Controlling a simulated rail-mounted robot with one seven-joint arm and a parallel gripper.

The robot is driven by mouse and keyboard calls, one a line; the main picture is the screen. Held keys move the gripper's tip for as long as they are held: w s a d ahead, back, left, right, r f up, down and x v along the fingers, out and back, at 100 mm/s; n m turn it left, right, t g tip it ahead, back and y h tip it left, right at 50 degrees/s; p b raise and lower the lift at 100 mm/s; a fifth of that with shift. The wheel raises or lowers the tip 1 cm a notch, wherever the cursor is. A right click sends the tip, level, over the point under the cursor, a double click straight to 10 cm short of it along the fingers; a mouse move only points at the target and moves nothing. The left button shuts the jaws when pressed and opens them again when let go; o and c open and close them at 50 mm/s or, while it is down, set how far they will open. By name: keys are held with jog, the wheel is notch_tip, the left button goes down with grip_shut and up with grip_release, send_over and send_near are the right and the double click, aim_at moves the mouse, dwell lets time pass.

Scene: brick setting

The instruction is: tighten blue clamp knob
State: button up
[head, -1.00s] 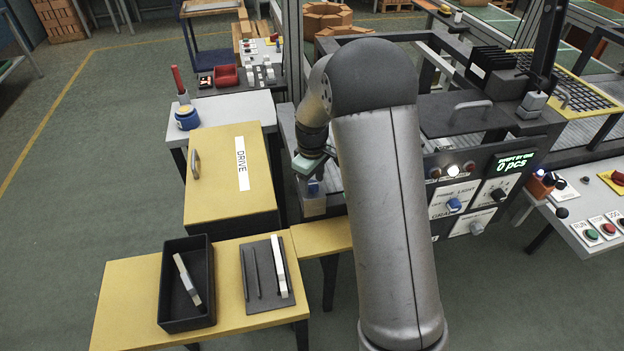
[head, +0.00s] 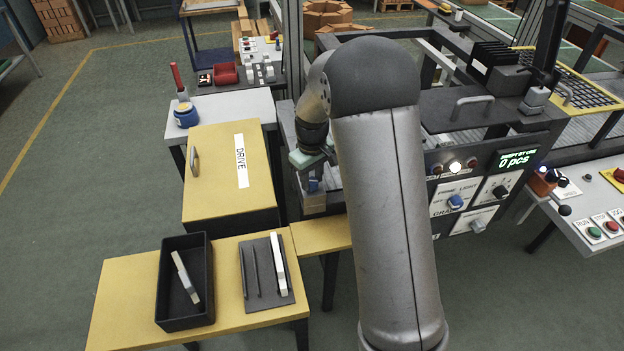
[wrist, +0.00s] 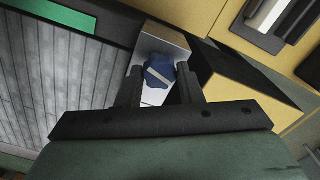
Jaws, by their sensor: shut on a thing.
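The blue clamp knob (wrist: 158,72) shows in the wrist view, a lobed knob with a pale line across it, on a light grey block (wrist: 160,38). My gripper (wrist: 158,80) has one dark finger on each side of the knob and is shut on it. In the head view the knob (head: 313,185) shows small and partly hidden beneath my gripper (head: 310,172), left of my forearm. How firmly the knob is seated cannot be told.
A yellow cabinet marked DRIVE (head: 215,205) stands close on the left. A yellow table (head: 120,290) in front holds a black tray (head: 162,300) and a dark plate (head: 262,298). The control panel (head: 455,200) is on the right.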

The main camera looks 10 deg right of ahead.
aim_at(312, 181)
jog(key=m+b, duration=0.1)
jog(key=m, duration=0.3)
jog(key=shift+m, duration=0.3)
jog(key=m+b, duration=0.1)
jog(key=m, duration=0.4)
jog(key=shift+m, duration=0.3)
jog(key=m, duration=0.5)
jog(key=shift+r, duration=0.1)
jog(key=m, duration=0.4)
jog(key=shift+w+m, duration=0.1)
jog(key=shift+m, duration=0.3)
jog(key=o, duration=1)
jog(key=shift+c, duration=0.2)
notch_tip(312, 181, up, 17)
jog(key=shift+r+b, duration=0.2)
jog(key=shift+b, duration=0.2)
